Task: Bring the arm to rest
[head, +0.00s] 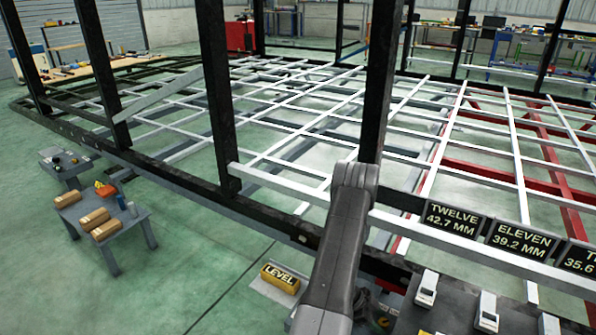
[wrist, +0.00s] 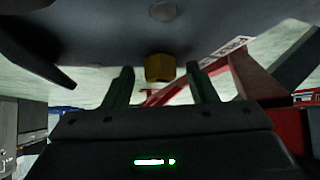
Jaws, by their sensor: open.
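My arm (head: 343,245) rises from the bottom edge of the head view, in front of the chassis, and bends at a grey joint near a black post. My gripper is not clearly visible in the head view. In the wrist view my gripper (wrist: 160,84) has its two dark fingers apart. A yellow-brown block (wrist: 158,67) shows between and beyond the fingertips. I cannot tell its distance, and nothing is seen clamped. A large dark grey surface fills the top of the wrist view.
The chassis (head: 300,125) has a white and red lattice and black posts. Signs reading TWELVE (head: 450,218) and ELEVEN (head: 521,240) stand at right above white devices (head: 427,288). A yellow LEVEL case (head: 281,277) lies left of my arm.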

